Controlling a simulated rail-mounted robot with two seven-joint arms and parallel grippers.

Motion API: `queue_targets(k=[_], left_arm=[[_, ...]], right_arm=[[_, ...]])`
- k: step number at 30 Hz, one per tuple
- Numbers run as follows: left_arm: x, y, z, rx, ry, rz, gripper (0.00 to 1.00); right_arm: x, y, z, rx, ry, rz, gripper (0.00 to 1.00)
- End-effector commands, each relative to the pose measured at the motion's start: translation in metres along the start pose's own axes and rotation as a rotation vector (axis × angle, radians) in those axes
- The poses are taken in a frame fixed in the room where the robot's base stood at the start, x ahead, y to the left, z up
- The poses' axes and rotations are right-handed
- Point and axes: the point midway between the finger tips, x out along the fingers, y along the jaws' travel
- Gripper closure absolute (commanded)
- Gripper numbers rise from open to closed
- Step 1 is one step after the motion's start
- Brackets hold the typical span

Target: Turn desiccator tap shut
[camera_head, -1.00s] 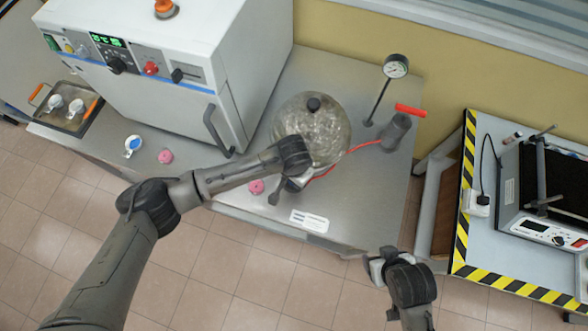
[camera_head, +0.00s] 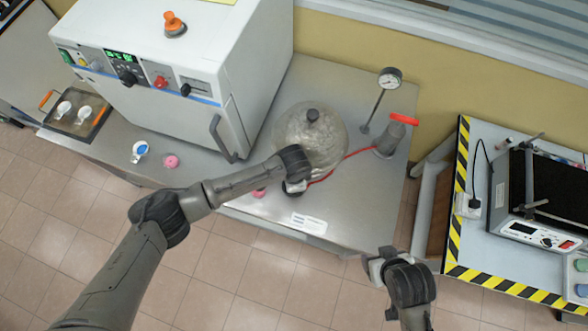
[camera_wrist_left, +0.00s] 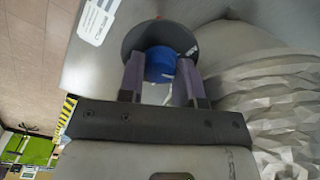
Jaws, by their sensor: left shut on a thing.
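The desiccator (camera_head: 308,135) is a round clear glass vessel with a black knob on top, standing on a steel bench. My left gripper (camera_head: 294,188) is at its front side, partly hidden by my own wrist. In the left wrist view, my left gripper (camera_wrist_left: 160,80) is shut on a blue piece (camera_wrist_left: 160,63), apparently the tap's handle. A dark round disc (camera_wrist_left: 135,40) lies behind it. The crinkled glass wall (camera_wrist_left: 275,90) is on the right. The tap's angle cannot be read. My right gripper (camera_head: 377,266) hangs empty before the bench's front edge; its opening is unclear.
A red hose (camera_head: 352,154) runs from the desiccator area to a grey pump (camera_head: 389,140) with a red handle. A gauge (camera_head: 390,77) stands behind. A white oven (camera_head: 170,80) is left. A pink item (camera_head: 171,161) and white label (camera_head: 308,223) lie on the bench.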

Motion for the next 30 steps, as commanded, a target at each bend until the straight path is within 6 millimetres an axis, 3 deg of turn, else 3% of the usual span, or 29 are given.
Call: queue_targets(k=[15, 30], left_arm=[[-0.0004, 0.0003, -0.0003, 0.310, 0.001, 0.001, 0.91], [0.0001, 0.0003, -0.0005, 0.369, 0.001, 0.000, 0.91]], right_arm=[[-0.0113, 0.0035, -0.0030, -0.010, -0.001, 0.008, 0.31], [-0.0123, 0.0012, -0.0037, -0.003, 0.000, 0.002, 0.31]])
